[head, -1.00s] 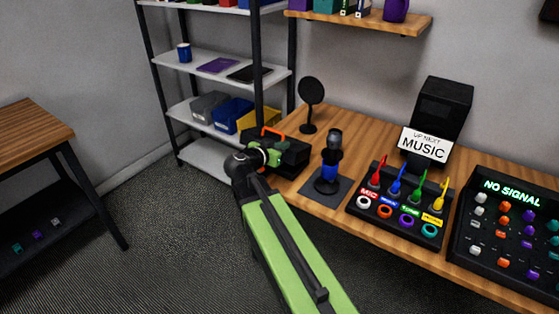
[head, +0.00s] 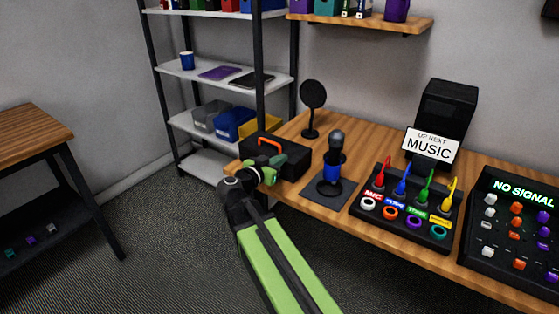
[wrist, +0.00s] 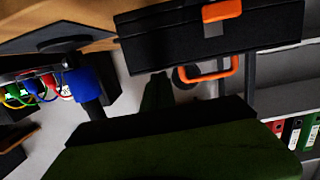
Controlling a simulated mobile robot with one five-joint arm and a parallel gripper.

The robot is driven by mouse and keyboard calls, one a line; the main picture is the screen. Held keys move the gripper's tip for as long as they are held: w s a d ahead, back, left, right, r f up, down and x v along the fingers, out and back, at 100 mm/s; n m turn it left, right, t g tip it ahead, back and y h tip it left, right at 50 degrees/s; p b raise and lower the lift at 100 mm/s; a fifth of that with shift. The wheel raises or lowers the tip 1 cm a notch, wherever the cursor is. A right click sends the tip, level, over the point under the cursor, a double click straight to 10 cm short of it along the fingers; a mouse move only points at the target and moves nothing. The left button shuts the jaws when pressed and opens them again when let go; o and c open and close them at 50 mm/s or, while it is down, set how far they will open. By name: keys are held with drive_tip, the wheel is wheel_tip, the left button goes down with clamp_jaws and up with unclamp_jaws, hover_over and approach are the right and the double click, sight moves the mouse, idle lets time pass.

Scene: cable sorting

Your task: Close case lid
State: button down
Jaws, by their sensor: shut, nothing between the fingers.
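The black case (head: 292,157) with an orange handle (head: 268,143) sits at the left end of the wooden desk. Its lid looks shut in the head view. In the wrist view the case (wrist: 165,45) fills the top, with an orange latch (wrist: 222,11) and the orange handle (wrist: 208,75) showing. My gripper (head: 270,176) is shut and empty, in front of the case and just below it in the head view. Whether it touches the case cannot be told. My arm hides a little of the case's lower front.
A microphone (head: 334,160) on a dark pad stands right of the case, with a round pop filter (head: 312,95) behind. A cable panel (head: 405,215) and a mixer (head: 515,235) lie further right. Metal shelves (head: 185,72) with bins stand behind left.

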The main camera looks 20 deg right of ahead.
drive_tip(key=shift+a+f+y, duration=0.3)
drive_tip(key=shift+a+f, duration=0.05)
drive_tip(key=shift+f, duration=0.25)
wheel_tip(320, 180, up, 6)
drive_tip(key=p, duration=0.6)
drive_tip(key=s+a+f+b, duration=0.4)
drive_tip(key=s+a, duration=0.1)
drive_tip(key=a, duration=0.2)
drive_tip(key=shift+s+f+b, duration=0.15)
drive_tip(key=shift+s+b, duration=0.15)
drive_tip(key=shift+s, duration=0.1)
